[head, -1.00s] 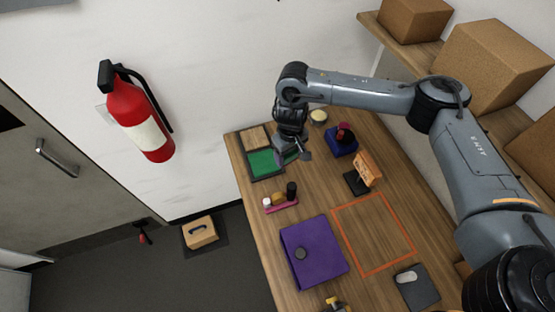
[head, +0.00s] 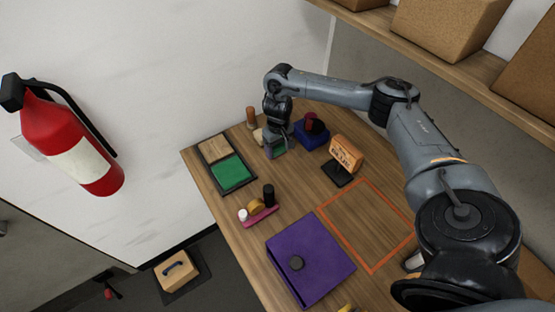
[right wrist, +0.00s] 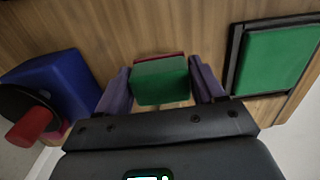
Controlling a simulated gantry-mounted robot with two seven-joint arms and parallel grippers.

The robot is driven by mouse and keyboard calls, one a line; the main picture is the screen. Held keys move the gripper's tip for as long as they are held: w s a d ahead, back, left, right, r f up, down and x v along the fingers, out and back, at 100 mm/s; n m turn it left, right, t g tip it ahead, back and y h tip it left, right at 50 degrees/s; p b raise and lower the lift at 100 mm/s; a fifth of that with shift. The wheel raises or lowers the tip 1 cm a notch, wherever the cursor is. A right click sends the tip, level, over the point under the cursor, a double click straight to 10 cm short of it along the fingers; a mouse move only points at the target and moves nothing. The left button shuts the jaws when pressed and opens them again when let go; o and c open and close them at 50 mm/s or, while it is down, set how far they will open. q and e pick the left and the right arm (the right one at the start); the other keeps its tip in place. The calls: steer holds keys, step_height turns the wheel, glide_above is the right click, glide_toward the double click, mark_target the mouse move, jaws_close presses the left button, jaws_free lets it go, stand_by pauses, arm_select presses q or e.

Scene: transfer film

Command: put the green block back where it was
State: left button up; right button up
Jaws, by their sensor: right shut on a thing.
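My right gripper (right wrist: 160,88) is shut on the green block (right wrist: 161,80), with a purple-grey finger on each side of it in the right wrist view. In the head view the right gripper (head: 276,150) points down between the tray and the blue box, and a little of the green block shows at its fingers. A dark-framed tray (head: 245,189) with a wood-coloured half and a green half lies to the left of the gripper. Its green panel also shows at the right of the right wrist view (right wrist: 275,58). How far the block is above the table is unclear. My left gripper is not in view.
A blue box (head: 312,140) with a dark red object stands right of the gripper. An orange sign (head: 346,152), a pink holder (head: 262,216), a purple case (head: 308,260) and an orange outlined square (head: 368,226) are nearer.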

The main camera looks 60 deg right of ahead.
mark_target(278, 155)
steer(key=shift+f+b, duration=0.55)
steer(key=shift+f, duration=0.4)
step_height(278, 155, down, 2)
steer(key=shift+f, duration=0.1)
steer(key=shift+w, duration=0.1)
steer(key=o, duration=1)
steer(key=shift+f, duration=0.15)
